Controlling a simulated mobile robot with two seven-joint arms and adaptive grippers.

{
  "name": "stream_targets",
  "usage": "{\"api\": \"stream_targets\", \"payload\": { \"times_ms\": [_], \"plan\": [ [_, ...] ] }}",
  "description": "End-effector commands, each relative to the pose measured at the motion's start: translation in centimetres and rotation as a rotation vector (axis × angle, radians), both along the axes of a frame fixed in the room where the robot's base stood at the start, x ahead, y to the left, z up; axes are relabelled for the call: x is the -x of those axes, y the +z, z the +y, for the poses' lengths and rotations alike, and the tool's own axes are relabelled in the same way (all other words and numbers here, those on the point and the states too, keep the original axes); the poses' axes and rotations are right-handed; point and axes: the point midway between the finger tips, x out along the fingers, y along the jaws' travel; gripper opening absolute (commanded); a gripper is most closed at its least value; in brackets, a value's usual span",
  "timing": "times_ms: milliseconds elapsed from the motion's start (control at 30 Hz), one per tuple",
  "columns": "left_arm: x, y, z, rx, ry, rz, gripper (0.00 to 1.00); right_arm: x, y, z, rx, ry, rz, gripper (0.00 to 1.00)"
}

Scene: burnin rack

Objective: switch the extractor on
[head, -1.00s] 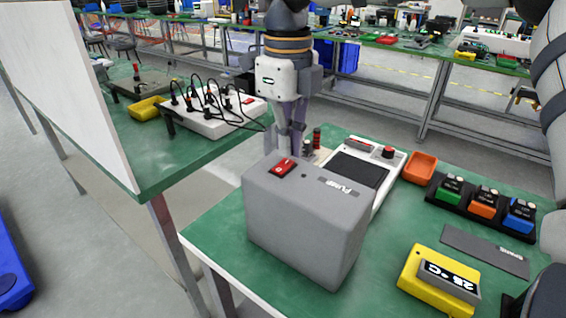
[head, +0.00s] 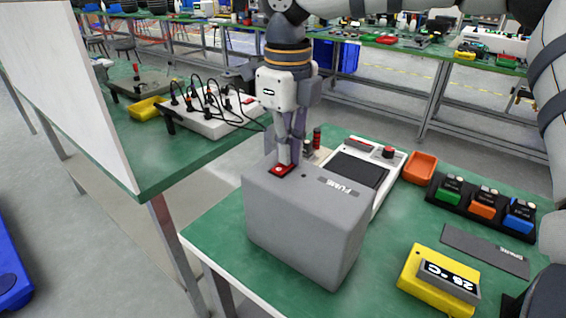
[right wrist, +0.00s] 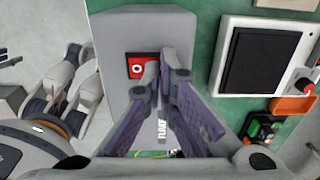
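The extractor is a grey box (head: 300,232) marked FUME on the green table; its top also shows in the right wrist view (right wrist: 118,40). A red rocker switch (right wrist: 136,70) in a black frame sits on its top. The half with the white O shows; the fingers hide the rest. Which way it is tipped I cannot tell. My right gripper (head: 285,163) points down with its fingertips together over the switch, touching or nearly so.
Behind the box lies a white instrument with a dark screen (head: 357,170) and a red knob. To the right are an orange tray (head: 420,168), a black rack (head: 485,212) and a yellow thermometer (head: 440,282). A white panel (head: 62,80) stands at left.

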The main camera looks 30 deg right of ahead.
Motion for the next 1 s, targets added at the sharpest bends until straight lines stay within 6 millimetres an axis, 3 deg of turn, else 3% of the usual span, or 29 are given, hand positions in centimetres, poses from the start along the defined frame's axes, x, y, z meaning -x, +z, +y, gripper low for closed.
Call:
{"api": "stream_targets", "payload": {
  "times_ms": [167, 800, 1000],
  "plan": [
    [0.0, 0.0, 0.0, 0.000, 0.000, 0.000, 0.40, 0.0, 0.0, 0.0, -0.001, 0.000, 0.000, 0.00],
    [0.0, 0.0, 0.0, 0.000, 0.000, 0.000, 0.40, 0.0, 6.4, 0.0, 0.001, 0.001, -0.001, 0.00],
    [0.0, 0.0, 0.0, 0.000, 0.000, 0.000, 0.40, 0.0, 6.9, 0.0, -0.001, 0.000, 0.000, 0.00]
  ]
}}
